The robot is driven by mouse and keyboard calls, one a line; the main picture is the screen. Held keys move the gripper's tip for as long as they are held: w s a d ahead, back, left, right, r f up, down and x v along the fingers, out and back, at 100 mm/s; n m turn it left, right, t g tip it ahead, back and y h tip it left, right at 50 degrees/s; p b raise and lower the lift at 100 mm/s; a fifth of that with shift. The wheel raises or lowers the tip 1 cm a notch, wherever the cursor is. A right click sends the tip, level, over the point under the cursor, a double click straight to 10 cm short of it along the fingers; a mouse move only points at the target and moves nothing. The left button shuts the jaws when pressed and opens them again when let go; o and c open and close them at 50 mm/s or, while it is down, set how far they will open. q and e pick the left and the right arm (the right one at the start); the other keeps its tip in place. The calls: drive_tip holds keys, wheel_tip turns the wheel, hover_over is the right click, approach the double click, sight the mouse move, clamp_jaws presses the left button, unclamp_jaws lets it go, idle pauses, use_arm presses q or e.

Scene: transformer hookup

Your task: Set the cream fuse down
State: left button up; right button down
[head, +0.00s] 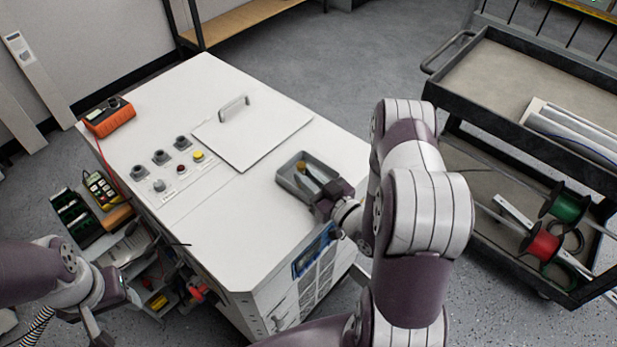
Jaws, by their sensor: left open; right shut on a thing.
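The cream fuse (301,166) shows as a small tan tip inside the shallow grey tray (289,184) on the white cabinet top. My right gripper (311,180) reaches into the tray from the lower right and is shut on the fuse. Its fingers hide most of the fuse, and I cannot tell whether the fuse touches the tray floor. My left gripper (101,334) is open at the lower left, low beside the cabinet and far from the tray, partly cut off by the picture's edge.
The white cabinet (215,215) carries a lid panel with a handle (234,107), several knobs and buttons (181,169), and an orange meter (110,117). A black cart (490,75) with wire spools (541,245) stands at the right. The cabinet top left of the tray is clear.

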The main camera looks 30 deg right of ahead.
drive_tip(key=shift+f, duration=0.1)
drive_tip(key=c, duration=1.1)
unclamp_jaws()
drive_tip(key=shift+o, duration=0.2)
drive_tip(key=shift+r, duration=0.3)
drive_tip(key=b+v, duration=0.1)
drive_tip(key=v, duration=1.1)
drive_tip(key=shift+f, duration=0.15)
